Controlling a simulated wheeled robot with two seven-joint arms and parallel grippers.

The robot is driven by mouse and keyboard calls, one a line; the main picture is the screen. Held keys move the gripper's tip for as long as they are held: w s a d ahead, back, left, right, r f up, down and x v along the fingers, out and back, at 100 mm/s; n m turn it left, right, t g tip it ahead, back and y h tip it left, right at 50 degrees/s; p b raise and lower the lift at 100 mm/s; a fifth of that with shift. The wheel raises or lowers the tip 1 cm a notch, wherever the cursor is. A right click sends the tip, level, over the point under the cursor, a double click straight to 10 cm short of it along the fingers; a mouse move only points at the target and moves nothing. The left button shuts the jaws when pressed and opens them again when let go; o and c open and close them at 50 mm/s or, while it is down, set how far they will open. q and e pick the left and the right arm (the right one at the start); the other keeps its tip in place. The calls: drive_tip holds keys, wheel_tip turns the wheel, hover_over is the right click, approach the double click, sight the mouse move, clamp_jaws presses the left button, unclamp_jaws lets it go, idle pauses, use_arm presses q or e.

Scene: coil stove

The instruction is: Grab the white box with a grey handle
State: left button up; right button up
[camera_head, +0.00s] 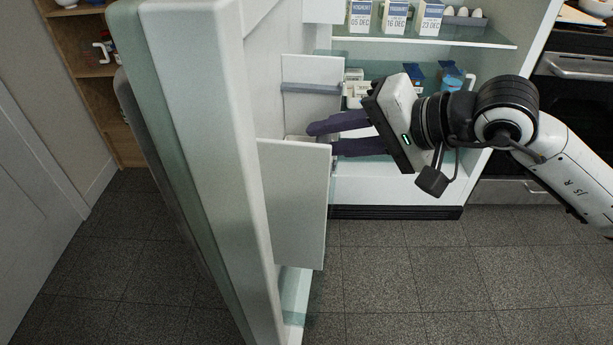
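A white box front with a grey horizontal handle strip (312,88) shows at the fridge's left side, beside the open door; I cannot tell how deep it is. My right gripper (322,140) reaches in from the right, just below and right of that strip. Its two dark purple fingers point left and are apart, with a pale surface showing between them. I see nothing clearly held, and the fingertips do not visibly touch the grey strip. My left gripper is not in view.
The open fridge door (200,130) stands at the left, with a white door bin (293,205) close below the fingers. Cartons (395,17) and eggs stand on the upper shelf. Blue packages (450,78) sit behind my gripper. The tiled floor (440,280) is clear.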

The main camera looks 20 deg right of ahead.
drive_tip(key=x, duration=0.4)
drive_tip(key=shift+a, duration=0.3)
drive_tip(key=shift+w+a+f, duration=0.25)
drive_tip(key=shift+w+a, duration=0.05)
drive_tip(key=shift+w, duration=0.05)
clamp_jaws()
drive_tip(key=shift+r, duration=0.1)
